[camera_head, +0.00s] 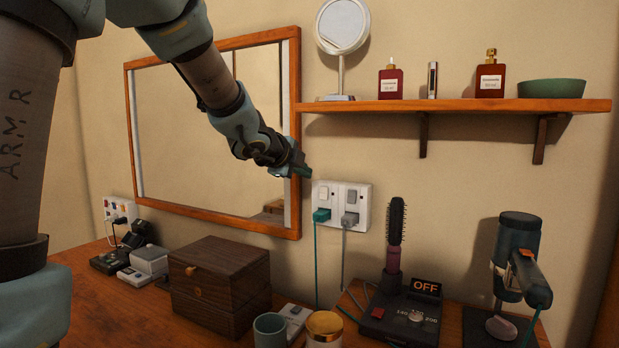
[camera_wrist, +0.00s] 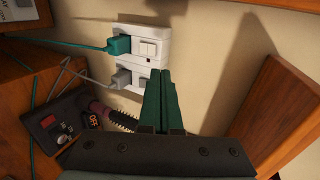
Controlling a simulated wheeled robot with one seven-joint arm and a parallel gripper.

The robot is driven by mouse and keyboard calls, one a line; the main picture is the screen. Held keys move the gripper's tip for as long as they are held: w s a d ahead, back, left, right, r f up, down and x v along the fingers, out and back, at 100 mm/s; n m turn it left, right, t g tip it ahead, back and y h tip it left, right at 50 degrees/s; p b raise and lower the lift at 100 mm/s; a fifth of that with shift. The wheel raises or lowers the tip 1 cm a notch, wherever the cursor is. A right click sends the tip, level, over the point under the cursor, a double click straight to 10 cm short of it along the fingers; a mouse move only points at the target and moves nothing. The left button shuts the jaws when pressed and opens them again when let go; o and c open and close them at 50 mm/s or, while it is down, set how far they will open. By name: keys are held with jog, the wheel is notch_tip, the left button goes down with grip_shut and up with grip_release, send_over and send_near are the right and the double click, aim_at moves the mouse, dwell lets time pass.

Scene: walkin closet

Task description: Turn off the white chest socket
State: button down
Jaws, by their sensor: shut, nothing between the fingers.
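A white double wall socket (camera_head: 341,205) is on the wall right of the mirror, with two rocker switches along its upper part. A teal plug (camera_head: 321,215) sits under the left switch (camera_head: 324,193) and a grey plug (camera_head: 350,219) under the right one. The socket also shows in the wrist view (camera_wrist: 159,42). My gripper (camera_head: 305,168) has its green fingers together, empty, just up and left of the socket in the head view. No label shows which is the chest socket.
Another white socket (camera_head: 119,209) with red marks is at the far left. A wooden box (camera_head: 220,285), cups and a black stand (camera_head: 403,315) with a hairbrush and an "OFF" sign are below. A shelf (camera_head: 450,106) with bottles is above right.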

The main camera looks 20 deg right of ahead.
jog(key=v, duration=0.2)
jog(key=r+p+v, duration=0.1)
jog(key=v, duration=0.1)
jog(key=shift+w, duration=0.1)
jog(key=shift+d, duration=0.1)
